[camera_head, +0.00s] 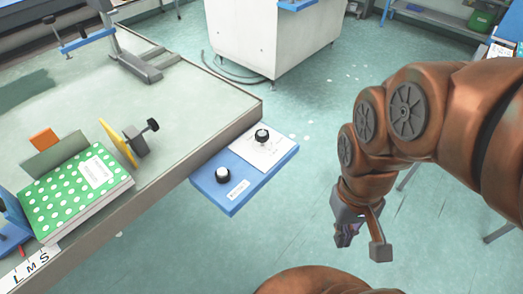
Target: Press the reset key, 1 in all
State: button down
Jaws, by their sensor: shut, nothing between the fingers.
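A blue control panel (212,191) sticks out from the right edge of the table. On it is a round white key (222,175) on a dark ring, with a small white label (238,189) beside it; the label's print is too small to read. A black knob (262,135) stands on a white plate (272,153) farther back on the panel. I cannot tell from any print which control is the reset key. My gripper (348,238) points down over the floor, to the right of the panel and apart from it. It is shut and empty; its fingertips are partly hidden.
The table (190,105) holds a green dotted book (75,195), a yellow plate with a black clamp knob (152,125), and a metal stand (135,68). A white cabinet (270,40) stands behind. The floor between panel and gripper is clear.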

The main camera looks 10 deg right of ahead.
aim_at(221, 172)
jog(key=z, duration=2.4)
jog(key=k, duration=1.8)
jog(key=u, duration=2.15)
jog(key=i, duration=0.5)
